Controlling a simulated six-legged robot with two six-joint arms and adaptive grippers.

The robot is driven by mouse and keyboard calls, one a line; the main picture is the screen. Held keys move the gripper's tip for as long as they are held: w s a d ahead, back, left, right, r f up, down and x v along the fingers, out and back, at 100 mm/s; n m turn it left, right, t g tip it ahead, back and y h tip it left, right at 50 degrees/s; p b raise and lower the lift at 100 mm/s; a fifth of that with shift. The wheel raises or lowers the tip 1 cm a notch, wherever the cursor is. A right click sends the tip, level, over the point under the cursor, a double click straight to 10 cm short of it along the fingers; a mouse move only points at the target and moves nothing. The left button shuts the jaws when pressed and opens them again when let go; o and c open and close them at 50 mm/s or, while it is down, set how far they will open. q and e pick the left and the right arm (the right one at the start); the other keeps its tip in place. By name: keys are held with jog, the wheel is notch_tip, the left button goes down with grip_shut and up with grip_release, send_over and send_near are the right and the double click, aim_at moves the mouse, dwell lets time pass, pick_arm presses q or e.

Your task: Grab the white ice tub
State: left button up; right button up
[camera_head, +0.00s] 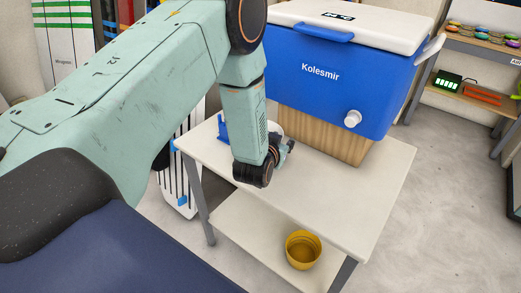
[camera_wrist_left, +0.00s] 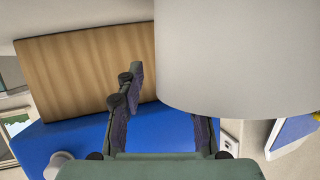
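The white ice tub shows in the head view as a small pale rounded edge (camera_head: 275,128) on the table, mostly hidden behind my left arm. In the left wrist view, which is upside down, the tub (camera_wrist_left: 240,55) is large and close, filling the upper right. My left gripper (camera_head: 285,150) is low over the table beside the tub. In the wrist view its fingers (camera_wrist_left: 165,100) are apart. One finger is left of the tub; the other's tip is hidden by the tub. Contact cannot be told. My right gripper is not in view.
A blue Kolesmir cooler (camera_head: 320,85) on a wooden base (camera_head: 322,132) stands on the white table (camera_head: 345,195). A small blue object (camera_head: 222,130) is at the table's left edge. A yellow bowl (camera_head: 303,249) is on the lower shelf. The table's front right is clear.

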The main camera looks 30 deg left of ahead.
pick_arm(q)
jog(key=shift+s+a, duration=0.15)
jog(key=shift+a, duration=0.15)
jog(key=shift+d, duration=0.3)
jog(key=c, duration=0.6)
jog(key=shift+a, duration=0.25)
grip_shut()
jog(key=shift+r, duration=0.1)
